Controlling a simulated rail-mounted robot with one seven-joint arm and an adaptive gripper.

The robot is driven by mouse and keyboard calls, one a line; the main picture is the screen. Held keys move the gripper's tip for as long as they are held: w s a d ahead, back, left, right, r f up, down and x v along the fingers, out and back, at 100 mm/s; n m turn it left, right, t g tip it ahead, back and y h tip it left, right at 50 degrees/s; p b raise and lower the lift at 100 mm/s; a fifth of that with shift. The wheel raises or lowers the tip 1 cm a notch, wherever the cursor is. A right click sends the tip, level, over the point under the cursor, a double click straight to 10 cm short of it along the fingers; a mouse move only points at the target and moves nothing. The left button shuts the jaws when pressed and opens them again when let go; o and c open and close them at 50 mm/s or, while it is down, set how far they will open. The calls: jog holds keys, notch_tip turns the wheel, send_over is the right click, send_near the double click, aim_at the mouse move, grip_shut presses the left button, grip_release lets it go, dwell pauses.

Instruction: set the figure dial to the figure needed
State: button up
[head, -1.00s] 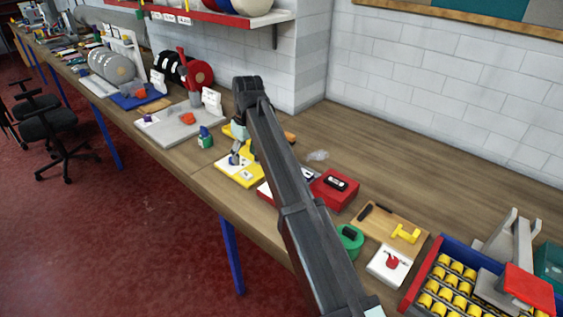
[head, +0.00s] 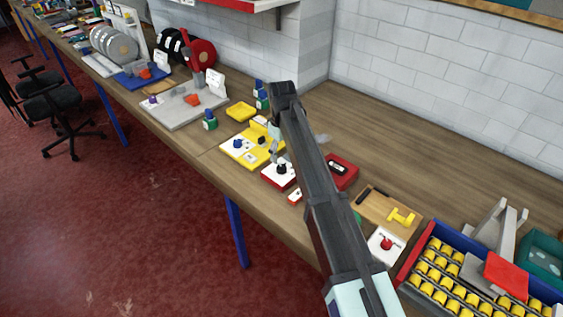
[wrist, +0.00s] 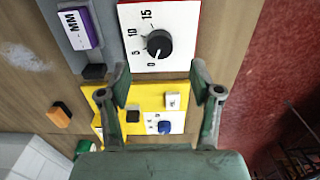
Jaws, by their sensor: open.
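The figure dial is a black round knob (wrist: 158,43) on a white plate marked 0, 5, 10 and 15, set on a red base. A pale mark on the knob seems to point towards 0. In the head view, the dial (head: 281,169) stands just right of the yellow unit. My gripper (wrist: 160,88) is open and empty, its fingers wide apart. In the wrist view, the knob lies just beyond the fingertips, between their lines and not touched. In the head view, my gripper (head: 277,153) is partly hidden by my arm, above the dial's far edge.
The yellow unit (wrist: 150,92) with a blue knob (wrist: 165,127) lies below the fingers in the wrist view. A grey unit with a purple MM block (wrist: 80,28) stands beside the dial. A red box (head: 342,170) is to the right.

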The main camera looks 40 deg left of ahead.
aim_at(282, 167)
jog(key=shift+f+p, duration=0.7)
jog(key=shift+f, duration=2.4)
jog(key=c, duration=1.2)
